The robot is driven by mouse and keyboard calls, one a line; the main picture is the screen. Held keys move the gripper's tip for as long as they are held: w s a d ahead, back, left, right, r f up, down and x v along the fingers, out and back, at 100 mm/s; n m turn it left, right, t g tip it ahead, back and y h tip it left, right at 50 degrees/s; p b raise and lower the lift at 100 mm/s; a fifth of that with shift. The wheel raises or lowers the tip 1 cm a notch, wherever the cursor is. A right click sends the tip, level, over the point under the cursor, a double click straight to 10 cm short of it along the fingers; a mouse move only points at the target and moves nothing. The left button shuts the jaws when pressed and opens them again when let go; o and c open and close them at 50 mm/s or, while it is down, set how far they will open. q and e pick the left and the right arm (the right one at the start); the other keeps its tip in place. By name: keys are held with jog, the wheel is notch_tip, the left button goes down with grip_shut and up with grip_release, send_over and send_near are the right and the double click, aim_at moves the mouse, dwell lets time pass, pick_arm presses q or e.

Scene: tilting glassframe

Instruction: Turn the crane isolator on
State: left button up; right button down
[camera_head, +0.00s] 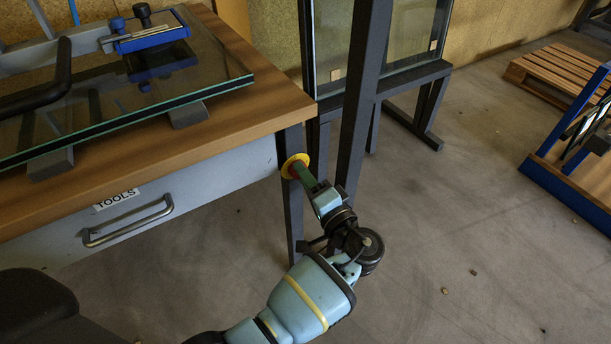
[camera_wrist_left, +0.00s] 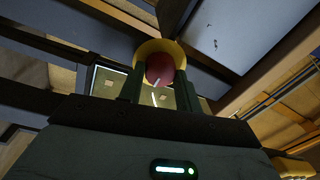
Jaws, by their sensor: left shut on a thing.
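The crane isolator, a red knob on a yellow round plate, sits at the front corner leg of the workbench; the yellow plate (camera_head: 288,168) shows in the head view. In the left wrist view the red knob (camera_wrist_left: 160,68) has a white mark that runs at a slant. My left gripper (camera_head: 304,173) is at the isolator, with its green fingers on either side of the knob and shut on it. The fingers hide most of the knob in the head view. My right gripper is not in view.
The wooden workbench (camera_head: 240,112) carries a glass pane (camera_head: 110,105) with a blue clamp tool (camera_head: 150,40). A drawer marked TOOLS (camera_head: 205,185) is below. A dark upright post (camera_head: 362,90) stands just behind my gripper. The floor to the right is mostly clear.

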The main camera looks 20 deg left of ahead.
pick_arm(q)
jog(key=shift+r, duration=0.1)
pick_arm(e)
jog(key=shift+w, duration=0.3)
pick_arm(q)
jog(key=o, duration=1)
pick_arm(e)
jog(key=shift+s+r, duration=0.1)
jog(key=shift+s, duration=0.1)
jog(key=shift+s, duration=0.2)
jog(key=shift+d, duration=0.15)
